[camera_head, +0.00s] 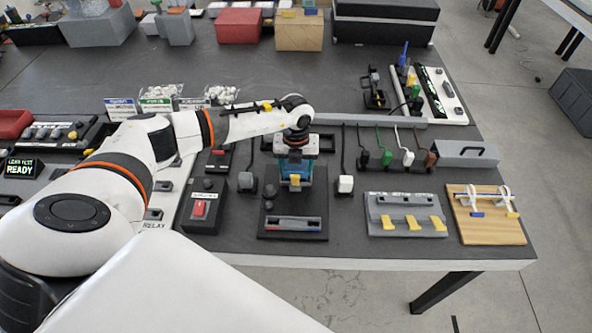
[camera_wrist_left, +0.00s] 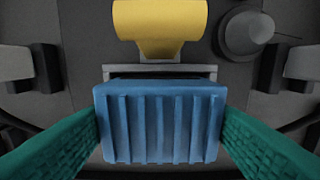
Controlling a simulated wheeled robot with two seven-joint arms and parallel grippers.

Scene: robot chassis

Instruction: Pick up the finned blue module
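The finned blue module (camera_wrist_left: 160,122) fills the middle of the left wrist view, with its ribbed face towards the camera. My left gripper (camera_wrist_left: 161,118) has one teal finger pad on each side of it, and both pads appear to meet its sides. In the head view my left gripper (camera_head: 294,176) points down over a dark base plate (camera_head: 272,226), and hides most of the module. I cannot tell whether the module is clear of its seat. A yellow part (camera_wrist_left: 160,25) sits just beyond the module. My right gripper is not in view.
A box with a red switch (camera_head: 201,208) stands left of the base plate. A white-topped lever (camera_head: 345,184) stands close on its right. Further right are a grey fixture with yellow tabs (camera_head: 404,207) and a wooden board (camera_head: 483,228).

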